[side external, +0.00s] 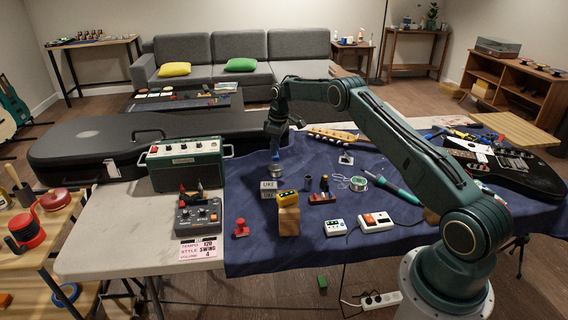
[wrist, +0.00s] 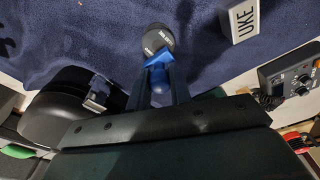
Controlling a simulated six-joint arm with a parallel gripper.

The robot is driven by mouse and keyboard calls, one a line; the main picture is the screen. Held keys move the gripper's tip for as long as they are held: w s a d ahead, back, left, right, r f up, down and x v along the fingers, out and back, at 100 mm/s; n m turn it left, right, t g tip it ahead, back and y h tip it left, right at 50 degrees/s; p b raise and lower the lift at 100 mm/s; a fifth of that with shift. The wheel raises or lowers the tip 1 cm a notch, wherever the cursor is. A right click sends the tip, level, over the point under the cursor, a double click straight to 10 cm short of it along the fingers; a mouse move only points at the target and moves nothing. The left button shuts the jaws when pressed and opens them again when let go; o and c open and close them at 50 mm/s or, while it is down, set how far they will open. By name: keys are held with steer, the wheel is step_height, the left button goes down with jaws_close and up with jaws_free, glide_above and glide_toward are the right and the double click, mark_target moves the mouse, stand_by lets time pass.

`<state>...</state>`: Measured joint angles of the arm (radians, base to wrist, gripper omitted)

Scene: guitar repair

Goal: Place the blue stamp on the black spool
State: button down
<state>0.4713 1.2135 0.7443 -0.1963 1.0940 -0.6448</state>
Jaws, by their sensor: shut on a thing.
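The blue stamp (wrist: 158,76) is between the fingers of my gripper (wrist: 160,92), which is shut on it. In the side external view, my gripper (side external: 275,150) points down with the blue stamp (side external: 275,156) at its tip. The black spool (wrist: 156,38), a dark disc with small pale lettering, lies just beyond the stamp in the wrist view, and the stamp overlaps its near edge. In the side external view the spool (side external: 277,171) stands on the blue cloth right below the stamp. I cannot tell whether they touch.
A green amplifier (side external: 186,163) stands to the left. Clear blue cloth (side external: 245,172) lies left of the spool.

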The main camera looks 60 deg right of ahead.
steer(key=shift+f, duration=1.95)
steer(key=shift+f, duration=0.15)
steer(key=c, duration=1.3)
jaws_free()
steer(key=r, duration=0.4)
steer(key=s+r, duration=0.1)
steer(key=r, duration=0.7)
steer(key=shift+s+d+r, duration=0.15)
steer(key=shift+s+d, duration=0.05)
steer(key=shift+d, duration=0.05)
